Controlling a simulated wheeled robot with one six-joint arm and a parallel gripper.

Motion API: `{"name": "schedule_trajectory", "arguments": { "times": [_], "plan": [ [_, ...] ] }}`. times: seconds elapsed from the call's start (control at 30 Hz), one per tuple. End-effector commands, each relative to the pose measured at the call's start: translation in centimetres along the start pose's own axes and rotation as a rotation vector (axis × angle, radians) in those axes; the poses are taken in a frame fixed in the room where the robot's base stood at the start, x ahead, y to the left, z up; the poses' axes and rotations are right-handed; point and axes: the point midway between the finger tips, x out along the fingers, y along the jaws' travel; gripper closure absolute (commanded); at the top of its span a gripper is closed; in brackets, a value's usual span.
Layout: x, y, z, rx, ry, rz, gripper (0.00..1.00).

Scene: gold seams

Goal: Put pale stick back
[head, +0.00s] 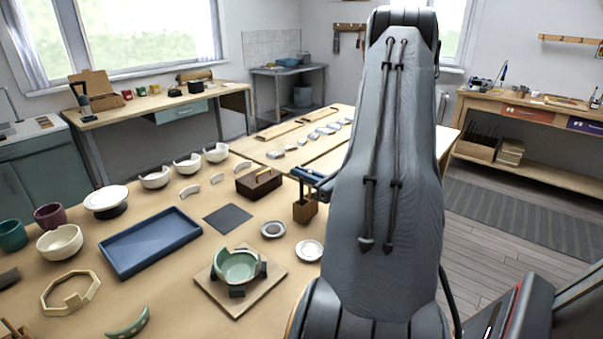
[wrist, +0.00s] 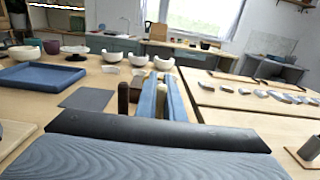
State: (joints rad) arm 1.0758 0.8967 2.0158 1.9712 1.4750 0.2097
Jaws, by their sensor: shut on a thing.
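My gripper (head: 310,177), with blue fingers, is over the worktable just above a small wooden holder (head: 305,211). In the wrist view my gripper (wrist: 161,88) is shut on the pale stick (wrist: 160,92), which shows as a narrow pale strip between the fingers. A dark stick (wrist: 123,98) stands upright just left of the fingers. In the head view the pale stick cannot be made out, and my arm hides the area to the right. The stick's lower end is hidden, so I cannot tell whether it touches the holder.
A brown box with a brass handle (head: 259,182) stands behind the holder. A small grey dish (head: 273,230) and a white dish (head: 309,250) lie in front. A green cracked bowl (head: 238,266) sits on a board (head: 212,288). A blue tray (head: 150,252) is left.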

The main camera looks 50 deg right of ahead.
Motion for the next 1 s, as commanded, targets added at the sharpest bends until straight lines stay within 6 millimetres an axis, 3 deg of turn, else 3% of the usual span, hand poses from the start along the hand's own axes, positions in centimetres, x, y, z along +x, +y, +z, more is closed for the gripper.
{"name": "schedule_trajectory", "arguments": {
  "times": [0.27,0.3,0.4,0.8,1.0],
  "plan": [
    [0.0,0.0,-0.4,0.001,0.000,0.000,1.00],
    [0.0,0.0,-0.4,0.001,0.000,0.000,0.89],
    [0.0,0.0,-0.3,0.001,0.000,0.000,0.73],
    [-0.1,0.0,0.2,0.001,0.000,0.000,0.73],
    [-3.5,-0.1,-0.1,0.002,0.000,-0.005,0.73]
  ]
}}
